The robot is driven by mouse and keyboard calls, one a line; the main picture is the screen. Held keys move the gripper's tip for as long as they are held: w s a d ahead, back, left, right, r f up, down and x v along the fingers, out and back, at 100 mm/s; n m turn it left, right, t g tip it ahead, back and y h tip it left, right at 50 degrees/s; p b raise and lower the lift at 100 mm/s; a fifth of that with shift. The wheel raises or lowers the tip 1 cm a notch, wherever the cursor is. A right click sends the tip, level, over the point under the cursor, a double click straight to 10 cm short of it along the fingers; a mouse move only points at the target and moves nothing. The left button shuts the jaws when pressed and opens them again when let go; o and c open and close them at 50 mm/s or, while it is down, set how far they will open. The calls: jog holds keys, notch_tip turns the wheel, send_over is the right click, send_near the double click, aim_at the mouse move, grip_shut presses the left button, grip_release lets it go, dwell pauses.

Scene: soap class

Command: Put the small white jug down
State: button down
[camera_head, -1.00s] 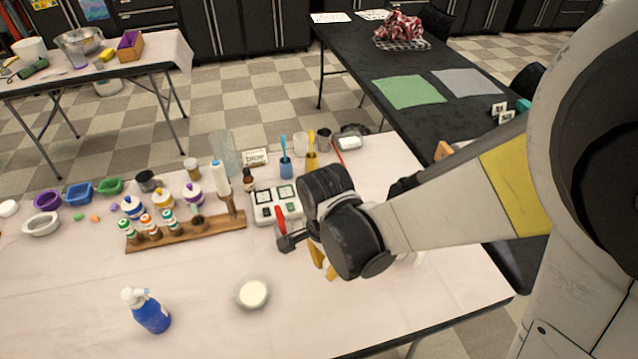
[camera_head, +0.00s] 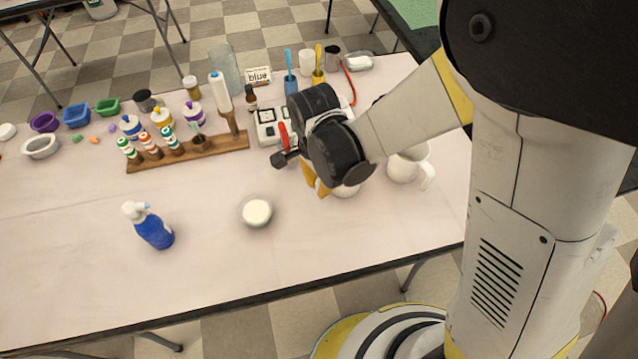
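My gripper (camera_head: 315,183) is low over the right part of the table, its orange fingertips pointing down. A white rounded thing (camera_head: 346,190) shows just beside and partly behind the fingers; most of it is hidden by my wrist, so I cannot tell whether it is the small white jug or whether it is held. A white jug with a handle (camera_head: 404,168) stands upright on the pale table (camera_head: 330,235), right of my gripper and apart from the fingers, partly behind my arm. The gap between the fingers is not clear.
A bowl with white contents (camera_head: 257,212) and a blue spray bottle (camera_head: 154,230) stand left of my gripper. A wooden rack (camera_head: 190,152) with small bottles and a white scale (camera_head: 268,128) lie behind. The table's front strip is clear.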

jog(key=c, duration=1.4)
grip_release()
jog(key=shift+f, duration=0.1)
notch_tip(320, 180, up, 12)
jog(key=p, duration=0.6)
jog(key=s+d+r+n+t, duration=0.2)
jog(key=d+r+n, duration=0.3)
jog(key=d, duration=0.5)
jog(key=s+d+r+n+t, duration=0.3)
jog(key=d+r+n+t, duration=0.2)
jog(key=d+r, duration=0.3)
jog(key=shift+s+d+r, duration=0.25)
jog(key=shift+s+d, duration=0.05)
jog(key=shift+d, duration=0.7)
